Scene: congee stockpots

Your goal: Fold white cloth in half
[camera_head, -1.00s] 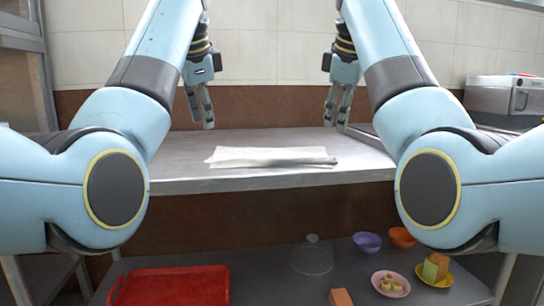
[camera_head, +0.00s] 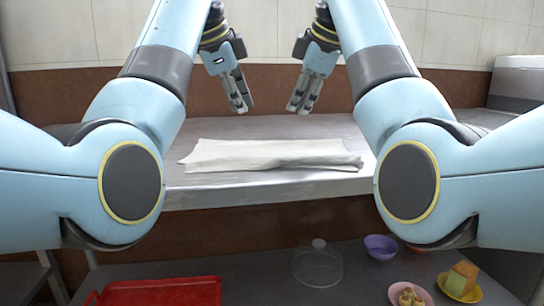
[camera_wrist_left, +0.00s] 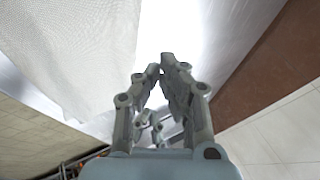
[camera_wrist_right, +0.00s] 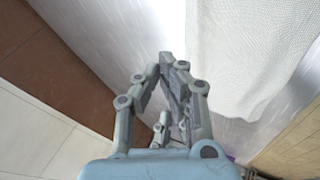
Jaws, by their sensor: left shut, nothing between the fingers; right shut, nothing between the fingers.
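The white cloth (camera_head: 270,155) lies as a long strip on the metal table, with a raised, wrinkled edge toward the front right. It also shows in the left wrist view (camera_wrist_left: 75,50) and the right wrist view (camera_wrist_right: 255,60). My left gripper (camera_head: 243,110) is shut and empty, above and behind the cloth's middle. My right gripper (camera_head: 298,109) is shut and empty, a short way to its right, also above and behind the cloth. Neither gripper touches the cloth. Both wrist views show the closed fingers, left (camera_wrist_left: 168,60) and right (camera_wrist_right: 166,58).
The metal table (camera_head: 240,192) is bare around the cloth. On a lower shelf are a red tray (camera_head: 160,292), a clear lid (camera_head: 318,266), a purple bowl (camera_head: 381,247), a pink plate (camera_head: 409,295) and a yellow plate (camera_head: 460,288) with food. A tiled wall stands behind.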

